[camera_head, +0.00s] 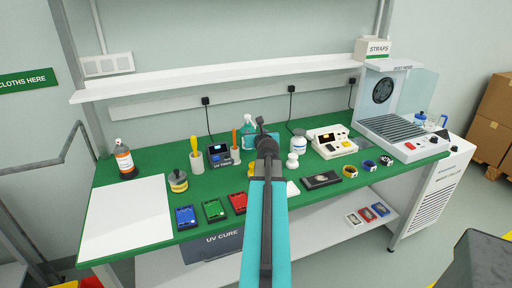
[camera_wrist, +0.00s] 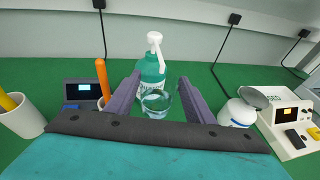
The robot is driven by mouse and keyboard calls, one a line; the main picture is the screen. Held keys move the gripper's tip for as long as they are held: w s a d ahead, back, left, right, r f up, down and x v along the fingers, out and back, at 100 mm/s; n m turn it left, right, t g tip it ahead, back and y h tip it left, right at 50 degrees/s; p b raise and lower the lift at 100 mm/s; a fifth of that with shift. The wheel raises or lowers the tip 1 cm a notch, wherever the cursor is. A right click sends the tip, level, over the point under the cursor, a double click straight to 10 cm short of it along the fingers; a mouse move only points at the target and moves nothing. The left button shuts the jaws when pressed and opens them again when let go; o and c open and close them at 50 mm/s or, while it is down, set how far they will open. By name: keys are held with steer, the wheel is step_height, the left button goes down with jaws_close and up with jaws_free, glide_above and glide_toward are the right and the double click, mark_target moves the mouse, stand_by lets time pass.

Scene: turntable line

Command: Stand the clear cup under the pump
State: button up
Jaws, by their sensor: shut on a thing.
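The teal pump bottle (camera_head: 247,138) stands at the back of the green bench. In the wrist view the bottle (camera_wrist: 150,67) is upright, with its white pump head (camera_wrist: 155,42) on top. My gripper (camera_wrist: 159,88) is shut on the clear cup (camera_wrist: 157,104), which sits between the fingers in front of the bottle's lower part. I cannot tell whether the cup's base touches the bench. In the head view my arm hides the cup, and my gripper (camera_head: 264,138) shows just right of and in front of the bottle.
A white pot with an orange-handled tool (camera_wrist: 102,85) and a dark display unit (camera_wrist: 82,92) stand left of the bottle. A white bottle with a metal dish top (camera_wrist: 240,108) and a beige device (camera_wrist: 290,122) stand right. Red, green and blue trays (camera_head: 214,209) lie in front.

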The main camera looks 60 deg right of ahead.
steer(key=shift+w+d+f, duration=0.1)
steer(key=shift+d+f, duration=0.05)
steer(key=shift+f, duration=1.55)
steer(key=shift+f+b, duration=0.5)
steer(key=shift+f, duration=1.25)
steer(key=shift+f, duration=0.1)
steer(key=o, duration=1.1)
